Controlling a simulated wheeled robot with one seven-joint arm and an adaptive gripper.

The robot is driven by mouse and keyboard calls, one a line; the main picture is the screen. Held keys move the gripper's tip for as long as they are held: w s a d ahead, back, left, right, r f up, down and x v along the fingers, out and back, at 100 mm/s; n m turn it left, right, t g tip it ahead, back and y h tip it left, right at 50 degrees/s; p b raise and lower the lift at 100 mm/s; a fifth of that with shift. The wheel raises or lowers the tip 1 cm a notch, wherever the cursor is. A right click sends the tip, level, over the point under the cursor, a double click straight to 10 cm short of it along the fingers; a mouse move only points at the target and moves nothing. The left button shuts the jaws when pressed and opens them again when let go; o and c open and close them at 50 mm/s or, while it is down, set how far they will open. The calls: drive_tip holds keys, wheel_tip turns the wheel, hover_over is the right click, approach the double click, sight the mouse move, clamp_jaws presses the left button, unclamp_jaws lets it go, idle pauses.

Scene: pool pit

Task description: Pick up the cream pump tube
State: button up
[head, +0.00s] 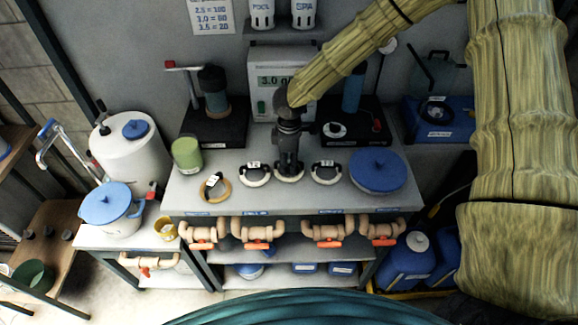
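Several small ring-shaped pieces with dark clips lie in a row on the grey bench top. A cream one (256,181) is left of my gripper, another cream one (325,181) is right of it, and a tan one (214,193) lies farther left. I cannot tell from their labels which is the cream pump tube. My gripper (289,168) points down over a third cream ring (289,179) between the first two and hides most of it. Whether the fingers touch or grip it does not show.
A green jar (187,154) and a blue-lidded pot (378,171) stand on the bench (290,203). Behind are dark pump stands (213,128) and a display unit (268,82). Pipes with red-orange valves (257,233) run along the front edge. A blue-lidded white container (112,209) stands left.

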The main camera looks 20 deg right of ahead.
drive_tip(key=shift+c, duration=0.5)
clamp_jaws()
drive_tip(key=shift+r, duration=0.2)
